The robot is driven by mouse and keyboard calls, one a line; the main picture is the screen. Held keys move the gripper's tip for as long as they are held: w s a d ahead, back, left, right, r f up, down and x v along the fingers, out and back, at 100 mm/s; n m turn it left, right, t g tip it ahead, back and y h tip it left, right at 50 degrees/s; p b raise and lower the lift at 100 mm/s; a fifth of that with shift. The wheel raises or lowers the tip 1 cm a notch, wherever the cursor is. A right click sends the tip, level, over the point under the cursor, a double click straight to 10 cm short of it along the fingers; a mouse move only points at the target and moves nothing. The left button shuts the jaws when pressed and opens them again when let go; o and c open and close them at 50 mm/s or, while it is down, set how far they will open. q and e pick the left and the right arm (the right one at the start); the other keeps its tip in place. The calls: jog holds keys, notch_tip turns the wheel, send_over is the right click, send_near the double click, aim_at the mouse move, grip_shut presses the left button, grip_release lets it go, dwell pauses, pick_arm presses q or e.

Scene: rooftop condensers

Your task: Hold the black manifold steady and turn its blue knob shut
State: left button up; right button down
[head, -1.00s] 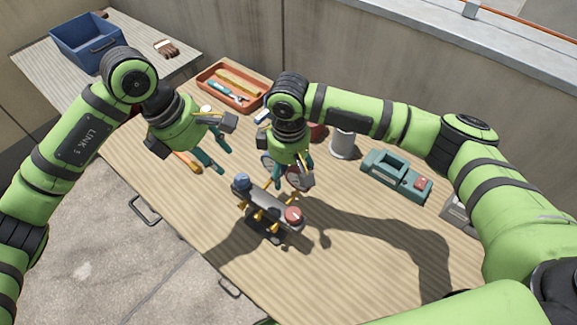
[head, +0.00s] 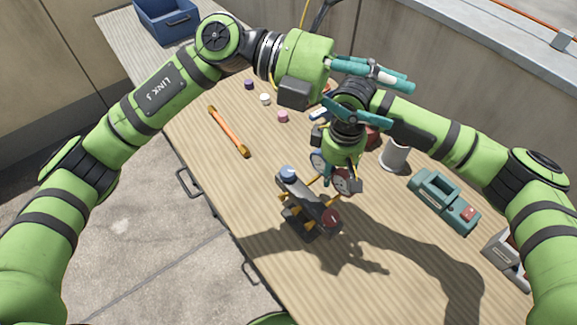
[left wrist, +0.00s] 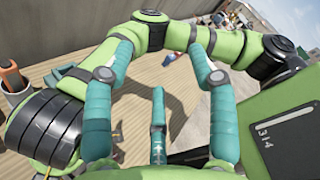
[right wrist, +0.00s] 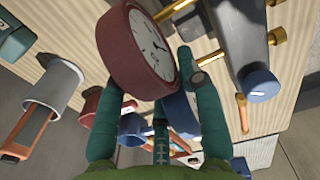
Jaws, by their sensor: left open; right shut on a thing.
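The black manifold (head: 300,196) stands on the bench in the head view, with brass fittings, a blue knob (head: 288,174) at its far end and a red knob (head: 332,218) at its near end. Two round gauges (head: 341,181) sit at its right side. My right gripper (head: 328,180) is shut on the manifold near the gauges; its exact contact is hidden. The right wrist view shows the red gauge (right wrist: 140,50) between the fingers and the blue knob (right wrist: 258,83) to their right. My left gripper (head: 398,103) is open and empty, above my right wrist, away from the blue knob.
An orange-handled tool (head: 228,132) and several small caps (head: 265,99) lie left of the manifold. A grey cup (head: 394,156), a teal device (head: 445,200) and a grey box (head: 508,258) stand to the right. A blue bin (head: 165,20) is far left. Bench just left of the manifold is clear.

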pick_arm(q)
jog(key=w+r+n+t+h, duration=0.75)
jog(key=w+r+n, duration=0.25)
jog(key=r+n, duration=0.4)
jog(key=w+a+f+n+t+y, duration=0.25)
jog(key=w+n+t+y, duration=0.4)
jog(key=n, duration=0.65)
jog(key=w+a+f+n+t+y, duration=0.2)
jog(key=w+f+n+t+y, duration=0.4)
jog(key=n, duration=0.7)
jog(key=n+g+y, duration=1)
jog(key=n+g, duration=0.1)
jog(key=g, duration=0.4)
send_near(288, 171)
jog(key=f, duration=0.9)
jog(key=shift+w+d, duration=0.1)
jog(key=shift+d, duration=0.2)
